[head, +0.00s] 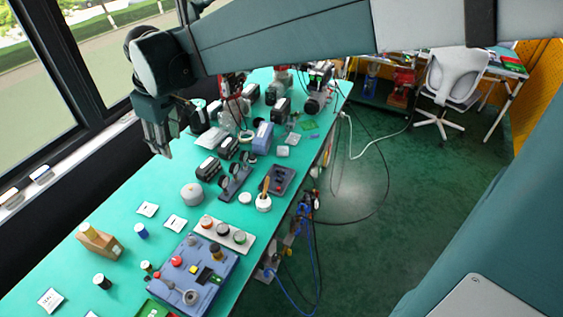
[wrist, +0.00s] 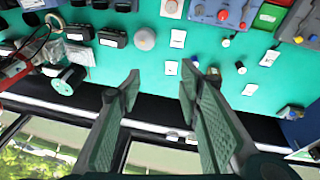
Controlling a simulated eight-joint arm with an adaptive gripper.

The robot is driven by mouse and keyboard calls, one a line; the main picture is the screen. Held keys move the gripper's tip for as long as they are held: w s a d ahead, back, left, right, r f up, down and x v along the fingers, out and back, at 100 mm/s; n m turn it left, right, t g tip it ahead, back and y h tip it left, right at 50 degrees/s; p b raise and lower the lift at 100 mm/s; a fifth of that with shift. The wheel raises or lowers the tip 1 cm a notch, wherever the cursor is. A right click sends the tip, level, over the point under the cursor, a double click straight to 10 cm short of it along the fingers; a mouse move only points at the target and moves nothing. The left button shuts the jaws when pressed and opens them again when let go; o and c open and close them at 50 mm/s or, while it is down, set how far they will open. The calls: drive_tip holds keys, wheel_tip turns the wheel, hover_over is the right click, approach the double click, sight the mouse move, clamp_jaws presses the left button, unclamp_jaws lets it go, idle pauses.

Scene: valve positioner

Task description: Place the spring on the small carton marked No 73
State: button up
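A brown carton (head: 103,242) stands near the window edge of the table in the head view; no number can be read on it. A small brass-coloured cylinder (head: 88,229) shows at its top; I cannot tell whether it is the spring. In the wrist view the carton (wrist: 213,75) is partly hidden behind a finger. I cannot surely pick out a spring in either view. My gripper (head: 158,148) hangs above the window side of the table, beyond the carton and apart from it. In the wrist view its fingers (wrist: 158,85) are spread, with nothing between them.
A blue control box (head: 195,275) with knobs stands near the table's front. A blue cylinder (head: 141,231), a dark cylinder (head: 102,281) and white cards (head: 148,209) lie around the carton. A grey round pot (head: 192,194) and several black devices crowd farther back.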

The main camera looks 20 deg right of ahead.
drive_tip(key=s+d+r+m+t, duration=0.1)
drive_tip(key=s+d+m, duration=0.2)
drive_tip(key=s+d, duration=0.45)
drive_tip(key=s+d+r+m+t, duration=0.15)
drive_tip(key=s+d, duration=0.25)
drive_tip(key=d, duration=0.6)
drive_tip(key=s+d+f+m+t, duration=0.1)
drive_tip(key=s+d+f+m, duration=0.2)
drive_tip(key=s+d, duration=0.3)
drive_tip(key=s+d+f+m+h, duration=0.1)
drive_tip(key=s+d+f+m, duration=0.2)
drive_tip(key=s+d, duration=0.3)
drive_tip(key=shift+s+f+t, duration=0.15)
drive_tip(key=shift+s+t, duration=0.2)
drive_tip(key=shift+s, duration=0.6)
